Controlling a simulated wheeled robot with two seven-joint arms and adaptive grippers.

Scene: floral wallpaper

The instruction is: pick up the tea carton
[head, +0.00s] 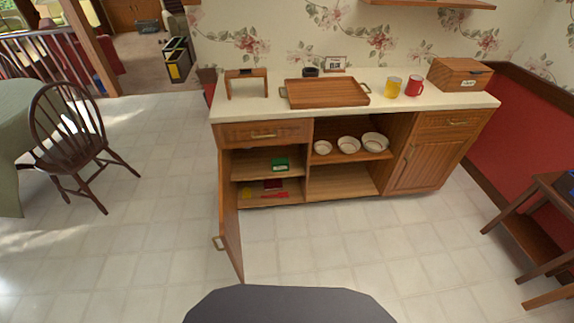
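A small green box (280,165) with a pale label stands on the upper shelf inside the open left part of the wooden cabinet (264,131). It looks like the tea carton, but its print is too small to read. A dark red item (272,184) and flat red and yellow things (270,195) lie on the shelf below it. The cabinet door (231,215) stands open toward me. Neither of my grippers shows in the head view.
Bowls (348,145) stand on the open middle shelf. A tray (326,93), yellow mug (393,86), red mug (414,86) and wooden box (459,74) stand on the counter (440,98). A chair (70,137) is left, a small table (545,215) right. Floor before the cabinet is clear.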

